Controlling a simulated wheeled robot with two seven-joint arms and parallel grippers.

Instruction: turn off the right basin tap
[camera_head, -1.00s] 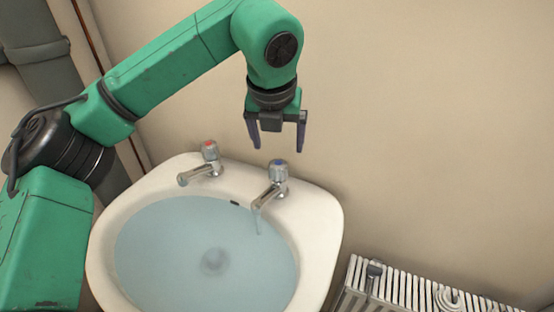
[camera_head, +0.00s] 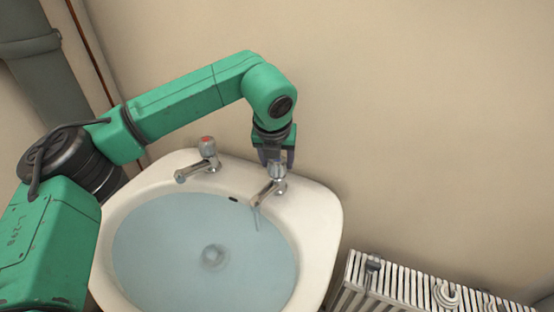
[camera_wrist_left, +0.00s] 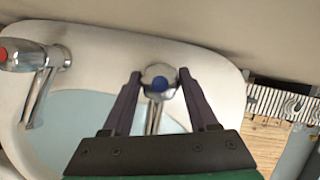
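The right basin tap (camera_head: 276,178) is chrome with a blue-marked knob and stands on the basin's back right rim. A thin stream of water runs from its spout. My left gripper (camera_head: 275,159) points down at its knob. In the left wrist view the open fingers of the left gripper (camera_wrist_left: 160,82) stand on either side of the tap knob (camera_wrist_left: 158,78), with small gaps showing. The white basin (camera_head: 322,215) holds water. My right gripper is not in view.
The left tap (camera_head: 204,156), with a red-marked knob, stands on the same rim to the left. A white radiator (camera_head: 410,288) is at the lower right. A beige wall (camera_head: 420,120) rises behind the basin. A grey pipe (camera_head: 40,60) runs at the upper left.

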